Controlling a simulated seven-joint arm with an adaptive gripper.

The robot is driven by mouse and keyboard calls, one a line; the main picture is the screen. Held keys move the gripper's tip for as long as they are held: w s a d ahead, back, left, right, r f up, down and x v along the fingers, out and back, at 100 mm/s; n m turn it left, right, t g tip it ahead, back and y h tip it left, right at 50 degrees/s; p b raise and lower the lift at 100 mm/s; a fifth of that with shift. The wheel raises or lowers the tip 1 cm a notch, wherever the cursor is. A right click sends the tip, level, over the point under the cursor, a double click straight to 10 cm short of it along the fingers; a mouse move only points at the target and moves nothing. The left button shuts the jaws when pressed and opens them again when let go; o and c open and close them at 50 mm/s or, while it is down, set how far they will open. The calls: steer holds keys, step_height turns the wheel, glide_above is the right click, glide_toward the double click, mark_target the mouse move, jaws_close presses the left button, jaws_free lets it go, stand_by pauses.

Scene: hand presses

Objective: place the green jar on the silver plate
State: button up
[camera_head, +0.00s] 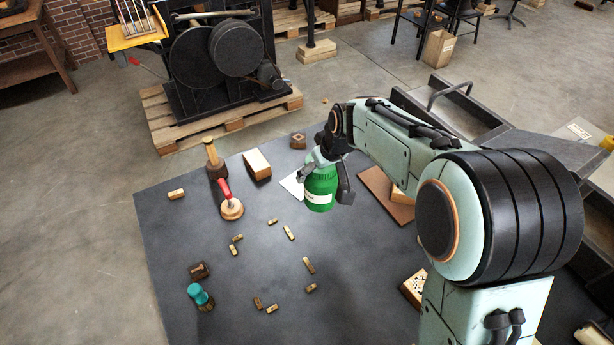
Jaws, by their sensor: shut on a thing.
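The green jar (320,192) is held upright between the fingers of my gripper (325,180), in the middle of the view. The jar has a pale label, and the gripper covers part of its top. A pale flat piece (291,184), which may be the silver plate, lies on the dark table just left of and behind the jar. The jar hides part of it. I cannot tell how high the jar is above the table.
On the dark table (260,275) are a wooden mallet (214,162), a red-handled tool (229,201), a wooden block (257,165), a teal-topped stamp (200,296) and several small type pieces. A brown board (384,195) lies right of the jar.

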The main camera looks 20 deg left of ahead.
steer(key=shift+s+a+f, duration=0.15)
steer(key=shift+a+f, duration=0.05)
steer(key=shift+a, duration=0.2)
steer(key=shift+a+f, duration=0.2)
steer(key=shift+a, duration=0.1)
steer(key=shift+w+a+f, duration=1.05)
steer(key=shift+w+f, duration=0.95)
steer(key=shift+f, duration=0.1)
steer(key=shift+w+a+f, duration=1.05)
steer(key=shift+w+f, duration=1)
steer(key=shift+f, duration=0.1)
steer(key=shift+w+a+f, duration=1.05)
steer(key=shift+w+f, duration=0.95)
steer(key=shift+f, duration=0.1)
steer(key=shift+f, duration=0.1)
steer(key=o, duration=1.2)
steer(key=shift+s+f, duration=0.1)
steer(key=shift+f, duration=0.05)
